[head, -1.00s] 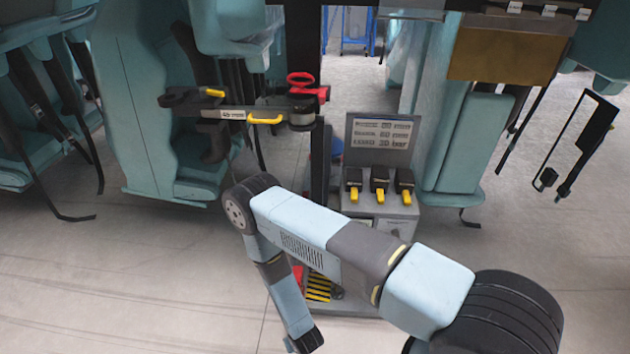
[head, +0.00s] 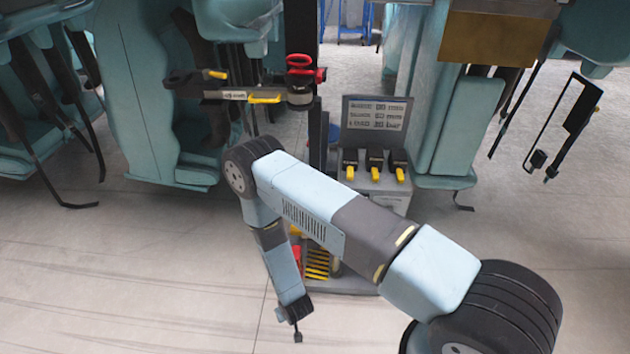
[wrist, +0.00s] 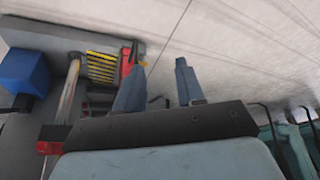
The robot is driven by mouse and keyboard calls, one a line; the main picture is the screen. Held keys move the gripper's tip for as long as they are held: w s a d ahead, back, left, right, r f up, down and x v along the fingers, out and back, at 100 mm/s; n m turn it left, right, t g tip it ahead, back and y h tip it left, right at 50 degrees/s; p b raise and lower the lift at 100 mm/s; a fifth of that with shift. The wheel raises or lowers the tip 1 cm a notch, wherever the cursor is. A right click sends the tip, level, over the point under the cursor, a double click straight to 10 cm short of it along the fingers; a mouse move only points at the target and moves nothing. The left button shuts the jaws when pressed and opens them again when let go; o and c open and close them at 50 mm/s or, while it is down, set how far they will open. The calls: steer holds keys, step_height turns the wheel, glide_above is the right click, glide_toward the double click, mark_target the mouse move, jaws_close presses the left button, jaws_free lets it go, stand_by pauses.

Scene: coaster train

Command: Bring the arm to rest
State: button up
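My arm (head: 310,205) reaches from the lower right of the head view to a bend at the middle left, then its forearm hangs down. My gripper (head: 297,333) is at the bottom centre of the head view, pointing down over the pale floor. It is small there. In the wrist view my gripper (wrist: 160,64) has two blue-grey fingers standing apart with only floor between them. It is open and empty.
A grey cart with three yellow-tipped black levers (head: 375,165) and a display panel (head: 377,113) stands behind my arm. A bar with yellow handles (head: 235,95) and a red knob (head: 299,62) is above. Teal seats (head: 150,90) flank both sides. Floor at lower left is clear.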

steer(key=w+a+r+m, duration=0.1)
steer(key=w+r, duration=0.7)
steer(key=r, duration=0.3)
steer(key=w+a+r, duration=0.1)
steer(key=w+r, duration=0.6)
steer(key=r, duration=0.5)
steer(key=w+d+r, duration=0.2)
steer(key=d+r, duration=0.1)
steer(key=r, duration=0.5)
steer(key=w+d+r+m, duration=0.1)
steer(key=w+d+r, duration=0.15)
steer(key=r, duration=0.65)
steer(key=w+d+r, duration=0.2)
steer(key=d+r, duration=0.1)
steer(key=r, duration=0.5)
steer(key=s+d+r+m+t, duration=0.1)
steer(key=s+d+r, duration=0.3)
steer(key=d+r, duration=0.55)
steer(key=s+d+r+m, duration=0.1)
steer(key=s+d+r, duration=0.4)
steer(key=r, duration=0.7)
steer(key=s+d+r+h, duration=0.1)
steer(key=s+d+r, duration=0.4)
steer(key=s, duration=0.4)
steer(key=s+d+r+m+h, duration=0.1)
steer(key=s+d+r, duration=0.4)
steer(key=s, duration=0.5)
steer(key=shift+d+r+m+t, duration=0.15)
steer(key=shift+d+m+t, duration=0.2)
steer(key=shift+d, duration=0.65)
